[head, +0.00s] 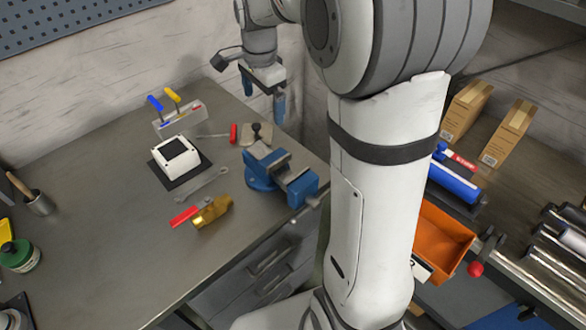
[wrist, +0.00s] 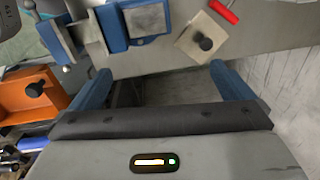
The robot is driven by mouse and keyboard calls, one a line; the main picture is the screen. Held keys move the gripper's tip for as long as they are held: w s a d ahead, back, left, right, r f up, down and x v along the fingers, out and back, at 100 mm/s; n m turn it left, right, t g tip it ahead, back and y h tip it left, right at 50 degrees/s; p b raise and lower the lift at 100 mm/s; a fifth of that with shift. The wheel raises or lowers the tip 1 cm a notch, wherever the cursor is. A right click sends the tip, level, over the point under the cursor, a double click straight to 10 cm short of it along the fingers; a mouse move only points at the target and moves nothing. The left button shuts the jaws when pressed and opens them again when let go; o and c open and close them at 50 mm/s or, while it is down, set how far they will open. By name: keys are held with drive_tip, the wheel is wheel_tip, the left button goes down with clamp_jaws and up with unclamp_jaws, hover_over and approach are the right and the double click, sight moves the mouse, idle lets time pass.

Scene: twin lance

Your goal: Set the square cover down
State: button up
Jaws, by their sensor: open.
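The square cover (head: 251,139), a tan plate with a black knob, lies on the grey bench behind the blue vise. It also shows in the wrist view (wrist: 187,43) at the upper right, knob upward. My gripper (head: 264,100) hangs above the bench's far right corner, open and empty, apart from the cover. In the wrist view its two blue fingers (wrist: 162,85) stand wide apart with nothing between them. A white square box (head: 190,163) with a dark square top sits on a black mat (head: 176,183); I cannot tell whether that top is an opening.
The blue vise (head: 262,178) stands at the bench's right edge, close to the cover. A red-handled screwdriver (head: 233,134), a wrench (head: 203,186) and a brass-coloured tool (head: 213,211) lie nearby. A tool rack (head: 180,120) stands behind.

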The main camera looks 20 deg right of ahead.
drive_tip(key=s+f+n+t, duration=0.1)
drive_tip(key=s+f+n, duration=0.1)
drive_tip(key=s+n, duration=1.2)
drive_tip(key=s, duration=0.8)
drive_tip(key=shift+a+f+t, duration=0.25)
drive_tip(key=shift+a+t, duration=0.05)
